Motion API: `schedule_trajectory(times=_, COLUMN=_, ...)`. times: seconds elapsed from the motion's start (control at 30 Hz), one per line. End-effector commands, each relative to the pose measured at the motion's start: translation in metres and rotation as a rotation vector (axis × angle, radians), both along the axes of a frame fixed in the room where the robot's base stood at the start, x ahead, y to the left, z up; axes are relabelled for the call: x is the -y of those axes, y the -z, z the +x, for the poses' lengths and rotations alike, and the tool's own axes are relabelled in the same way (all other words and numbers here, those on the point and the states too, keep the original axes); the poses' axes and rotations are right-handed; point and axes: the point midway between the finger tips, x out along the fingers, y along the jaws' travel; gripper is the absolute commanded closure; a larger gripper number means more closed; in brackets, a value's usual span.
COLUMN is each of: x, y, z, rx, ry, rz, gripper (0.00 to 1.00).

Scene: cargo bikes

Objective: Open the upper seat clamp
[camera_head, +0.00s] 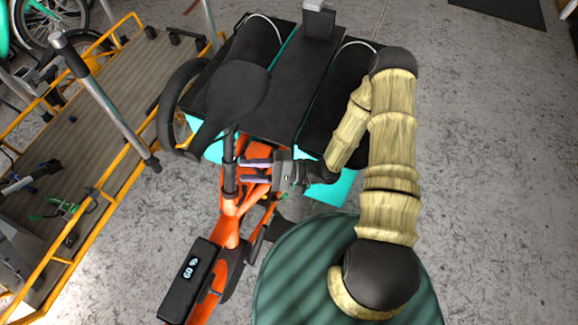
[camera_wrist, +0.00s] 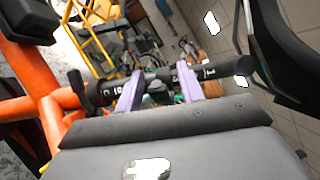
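My gripper (camera_head: 256,171) is open. Its two purple fingers point left at the black seat post (camera_head: 229,180) of the orange bike and are apart from each other. In the wrist view the fingers (camera_wrist: 160,92) stand in front of the post, with a gap between them. The black post (camera_wrist: 235,67) runs across behind the fingertips, with pale markings on it. A black lever-like part (camera_wrist: 76,88) shows at its left end, near the orange frame. I cannot make out the upper seat clamp clearly. I cannot tell whether the fingers touch anything.
The black saddle (camera_head: 232,97) is above the post. Black bags and a rack (camera_head: 290,85) lie behind it. A yellow-railed platform (camera_head: 120,95) is at left. Concrete floor is open at right (camera_head: 480,130).

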Motion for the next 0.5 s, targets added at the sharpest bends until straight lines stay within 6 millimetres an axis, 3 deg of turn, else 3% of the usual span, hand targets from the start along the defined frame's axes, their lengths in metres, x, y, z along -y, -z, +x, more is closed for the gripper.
schedule_trajectory(times=0.17, x=0.013, y=0.003, z=0.001, rx=0.001, ry=0.003, rz=-0.002, gripper=0.62)
schedule_trajectory(times=0.5, x=0.076, y=0.013, z=0.000, rx=0.002, ry=0.005, rz=-0.002, gripper=0.62)
